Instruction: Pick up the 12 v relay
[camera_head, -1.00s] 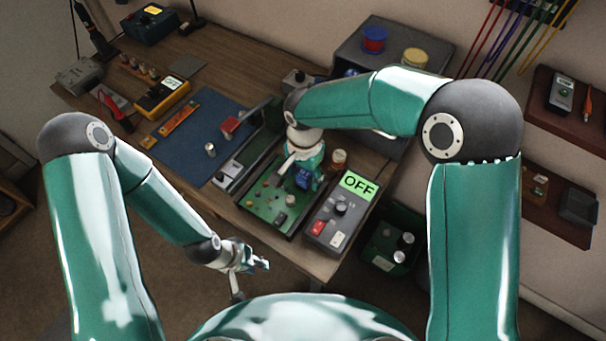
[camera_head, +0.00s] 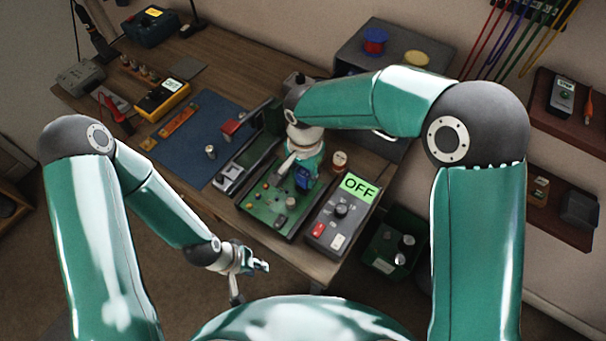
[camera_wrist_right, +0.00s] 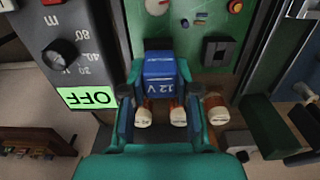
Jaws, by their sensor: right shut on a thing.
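The 12 V relay is a small blue block (camera_wrist_right: 161,72) with white "12 V" lettering, between the fingers of my right gripper (camera_wrist_right: 161,82) in the right wrist view. The fingers are shut on its two sides. In the head view the relay (camera_head: 302,180) shows dark blue over the green circuit board (camera_head: 262,208), below my right gripper (camera_head: 303,168). I cannot tell whether its underside touches the board. My left gripper (camera_head: 250,268) is open and empty, off the front edge of the bench.
A grey control box (camera_head: 325,229) with a green "OFF" display stands right of the board. A blue mat (camera_head: 190,160), a yellow meter (camera_head: 163,97) and a grey cabinet (camera_head: 350,50) lie further back.

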